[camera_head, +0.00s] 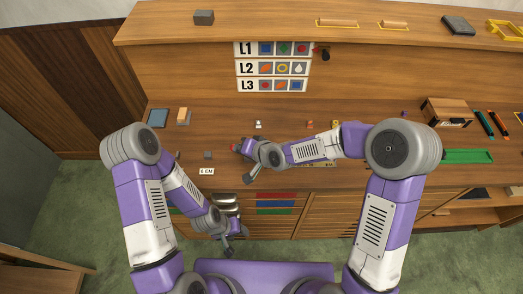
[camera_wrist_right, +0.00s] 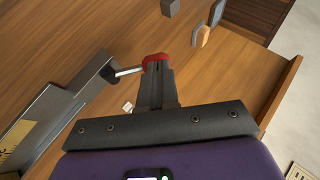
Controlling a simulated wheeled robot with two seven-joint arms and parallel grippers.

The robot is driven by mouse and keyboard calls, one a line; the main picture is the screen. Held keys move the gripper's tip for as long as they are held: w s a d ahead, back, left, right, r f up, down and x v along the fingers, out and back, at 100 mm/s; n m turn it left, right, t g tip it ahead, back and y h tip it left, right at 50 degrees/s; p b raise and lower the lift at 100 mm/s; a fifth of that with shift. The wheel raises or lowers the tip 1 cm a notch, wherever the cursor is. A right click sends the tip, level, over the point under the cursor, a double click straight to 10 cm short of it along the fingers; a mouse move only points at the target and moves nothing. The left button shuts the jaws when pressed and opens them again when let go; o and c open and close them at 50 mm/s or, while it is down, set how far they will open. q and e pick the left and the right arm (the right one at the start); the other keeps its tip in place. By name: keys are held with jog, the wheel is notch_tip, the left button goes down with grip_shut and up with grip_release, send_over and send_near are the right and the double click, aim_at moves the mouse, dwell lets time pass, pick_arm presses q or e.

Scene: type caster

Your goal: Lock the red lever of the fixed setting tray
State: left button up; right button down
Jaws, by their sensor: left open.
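The red lever shows its round red knob (camera_wrist_right: 154,60) and thin silver rod (camera_wrist_right: 128,71) in the right wrist view. The rod runs left to the grey metal setting tray (camera_wrist_right: 62,106). In the head view the red knob (camera_head: 234,147) is small, and my right arm hides most of the tray. My right gripper (camera_wrist_right: 160,75) has its fingers together, with their tips at the knob; they overlap it, and I cannot tell whether they touch. My left gripper (camera_head: 232,247) is open and low in front of the bench, away from the lever.
A small grey block (camera_head: 207,155) and a white "6 EM" card (camera_head: 207,171) lie left of the lever. A chart (camera_head: 272,67) hangs on the back panel. A wooden box (camera_head: 447,111) and green tray (camera_head: 467,156) stand right. The bench middle behind the lever is mostly clear.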

dwell(0.5)
jog(key=a+p+v, duration=0.1)
jog(key=p+v, duration=0.2)
jog(key=v, duration=1.1)
jog(key=shift+r+p, duration=0.35)
jog(key=s+d+f+g+h+b, duration=0.1)
jog(key=s+f, duration=0.4)
jog(key=f, duration=0.6)
jog(key=s+d+f+g+h+b, duration=0.1)
jog(key=s+d+f, duration=0.4)
jog(key=f, duration=0.6)
jog(key=s+d+f+g+h+b, duration=0.2)
jog(key=s+d+f+g+b, duration=0.1)
jog(key=f, duration=0.8)
jog(key=shift+s+d+f+m+g+b, duration=0.35)
jog(key=shift+s+d, duration=0.45)
jog(key=shift+s, duration=0.35)
